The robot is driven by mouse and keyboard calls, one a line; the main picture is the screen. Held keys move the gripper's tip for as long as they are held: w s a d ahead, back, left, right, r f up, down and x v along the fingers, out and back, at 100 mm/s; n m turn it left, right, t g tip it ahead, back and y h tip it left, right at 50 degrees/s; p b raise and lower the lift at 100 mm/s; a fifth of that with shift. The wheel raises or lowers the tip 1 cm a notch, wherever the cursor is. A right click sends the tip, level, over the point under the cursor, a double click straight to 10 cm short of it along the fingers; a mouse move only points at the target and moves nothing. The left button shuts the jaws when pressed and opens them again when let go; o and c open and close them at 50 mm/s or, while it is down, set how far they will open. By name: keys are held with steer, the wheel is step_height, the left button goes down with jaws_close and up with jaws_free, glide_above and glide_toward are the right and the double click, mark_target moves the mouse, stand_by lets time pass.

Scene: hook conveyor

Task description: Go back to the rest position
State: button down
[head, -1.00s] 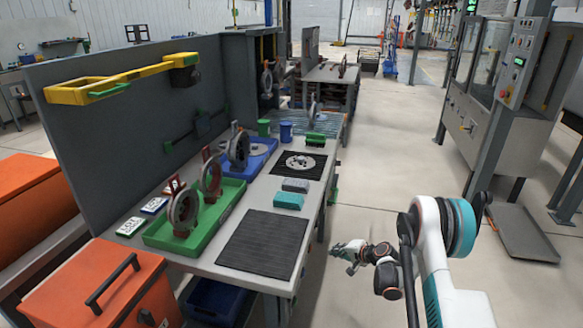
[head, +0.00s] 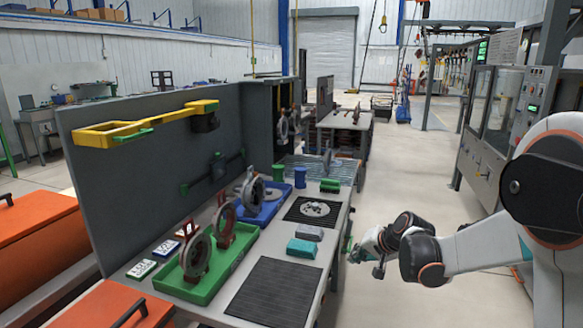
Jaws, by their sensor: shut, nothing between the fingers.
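My gripper (head: 368,254) is at the end of my white and black arm, in the head view right of the workbench's right edge. It is small and partly turned away, and its fingers are shut with nothing between them. It is apart from the bench and over the aisle floor. The workbench (head: 237,318) carries a green tray (head: 208,293) with brown-grey ring parts (head: 196,256) standing in it. A blue tray (head: 267,212) with a grey ring part lies behind it.
A teal block (head: 302,248) and a grey block (head: 309,233) lie near the bench's right edge, beside a black ribbed mat (head: 273,291). An orange box (head: 112,306) stands at the front left. A grey machine cabinet (head: 492,125) stands at right. The aisle floor (head: 405,175) between is clear.

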steer(key=s+a+r+n+h, duration=0.1)
steer(key=s+r, duration=0.4)
steer(key=s, duration=0.3)
steer(key=s+r+n+h, duration=0.1)
steer(key=s+r, duration=0.4)
steer(key=s, duration=0.4)
steer(key=s+d+n+h, duration=0.1)
steer(key=s+n+h, duration=0.1)
steer(key=s, duration=1.8)
steer(key=shift+d+f+n, duration=0.35)
steer(key=shift+f+n, duration=0.05)
steer(key=shift+n, duration=0.3)
steer(key=shift+s, duration=0.1)
